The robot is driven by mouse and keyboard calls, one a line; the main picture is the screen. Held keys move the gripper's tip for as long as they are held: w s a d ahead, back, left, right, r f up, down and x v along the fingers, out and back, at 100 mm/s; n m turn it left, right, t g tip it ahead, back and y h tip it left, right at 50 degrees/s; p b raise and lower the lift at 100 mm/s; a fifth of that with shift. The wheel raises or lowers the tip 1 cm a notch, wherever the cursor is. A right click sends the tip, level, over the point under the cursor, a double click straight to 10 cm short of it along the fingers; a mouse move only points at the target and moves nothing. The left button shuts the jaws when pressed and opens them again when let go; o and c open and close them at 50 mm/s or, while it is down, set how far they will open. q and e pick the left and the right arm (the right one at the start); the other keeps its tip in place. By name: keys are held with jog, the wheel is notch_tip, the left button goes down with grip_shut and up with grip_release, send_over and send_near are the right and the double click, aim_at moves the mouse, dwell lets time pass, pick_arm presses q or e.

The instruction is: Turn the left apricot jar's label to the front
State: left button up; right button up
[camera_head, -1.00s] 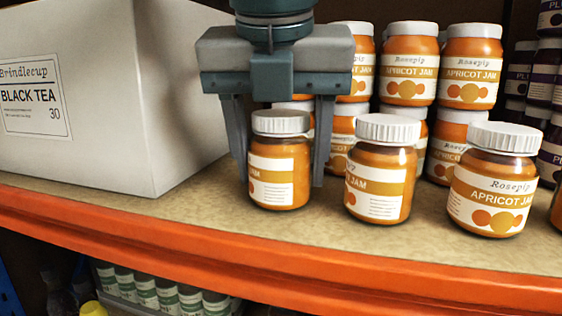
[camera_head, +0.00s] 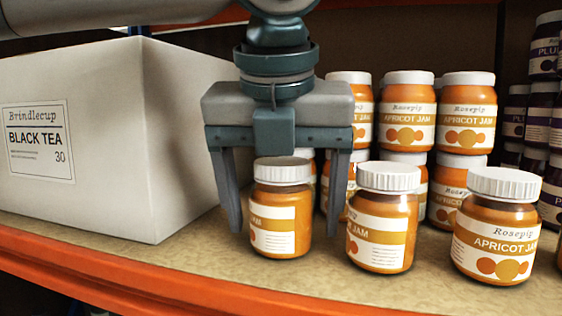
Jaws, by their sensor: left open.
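The left apricot jar (camera_head: 281,213) stands upright in the front row on the shelf, with orange jam and a white lid. Its label is turned to the left: only the end of the name shows, with small print to its right. My left gripper (camera_head: 284,228) comes down from above with its fingers on either side of this jar. It is open, with a visible gap at each side of the jar. My right gripper is not in view.
A second apricot jar (camera_head: 382,217) stands close on the right, its label also turned left. A third (camera_head: 497,226) shows most of its label. More jars stand stacked behind. A white tea box (camera_head: 105,130) fills the left. The orange shelf edge (camera_head: 190,287) runs in front.

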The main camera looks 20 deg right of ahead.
pick_arm(q)
jog(key=shift+r, duration=0.1)
jog(key=shift+s+r+b, duration=0.2)
jog(key=shift+r+b, duration=0.1)
jog(key=shift+r, duration=0.2)
jog(key=b+v, duration=0.3)
jog(key=v, duration=1.3)
jog(key=shift+s, duration=0.2)
jog(key=shift+c, duration=1.1)
